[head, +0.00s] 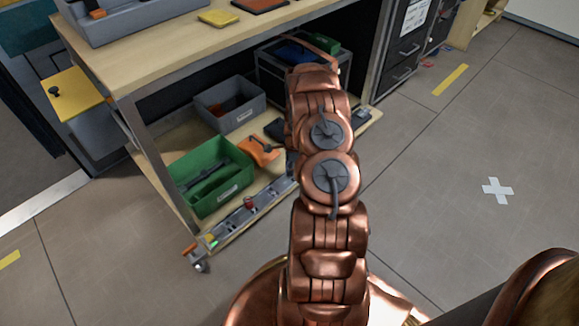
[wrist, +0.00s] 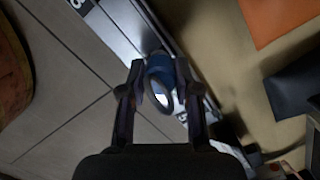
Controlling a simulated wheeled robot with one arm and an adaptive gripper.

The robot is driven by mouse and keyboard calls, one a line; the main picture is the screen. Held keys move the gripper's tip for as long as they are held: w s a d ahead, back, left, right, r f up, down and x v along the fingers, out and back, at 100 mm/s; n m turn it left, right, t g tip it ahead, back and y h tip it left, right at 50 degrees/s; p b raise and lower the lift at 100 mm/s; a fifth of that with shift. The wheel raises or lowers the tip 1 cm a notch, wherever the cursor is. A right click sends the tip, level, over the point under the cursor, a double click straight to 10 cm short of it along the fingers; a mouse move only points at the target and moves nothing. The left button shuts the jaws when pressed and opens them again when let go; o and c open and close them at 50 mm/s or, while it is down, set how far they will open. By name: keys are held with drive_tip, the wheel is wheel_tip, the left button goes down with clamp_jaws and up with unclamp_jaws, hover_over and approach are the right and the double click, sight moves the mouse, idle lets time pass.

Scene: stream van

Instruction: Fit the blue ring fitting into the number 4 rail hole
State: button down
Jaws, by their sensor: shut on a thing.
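In the wrist view my gripper (wrist: 157,78) is shut on the blue ring fitting (wrist: 161,72), which sits tilted between the fingertips with its pale opening showing. The grey rail (wrist: 122,28) runs diagonally below the ring, with a numbered label (wrist: 80,4) at the upper left and another, partly hidden, beside the right finger. I cannot make out the number 4 hole or tell whether the ring touches the rail. In the head view the rail (head: 268,194) lies along the lower shelf's front edge. My copper arm hides most of the gripper and the ring there.
On the lower shelf (head: 228,222) stand a green bin (head: 208,183), a grey bin (head: 229,108) and an orange item (head: 258,152). A small red piece (head: 249,203) is on the rail. The worktop (head: 165,58) overhangs the shelf.

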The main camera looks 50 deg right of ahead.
drive_tip(key=shift+f, duration=0.8)
drive_tip(key=c, duration=0.7)
unclamp_jaws()
drive_tip(key=shift+c, duration=0.2)
drive_tip(key=shift+r, duration=0.1)
wheel_tip(320, 180, up, 12)
drive_tip(key=d, duration=0.1)
drive_tip(key=shift+s, duration=0.4)
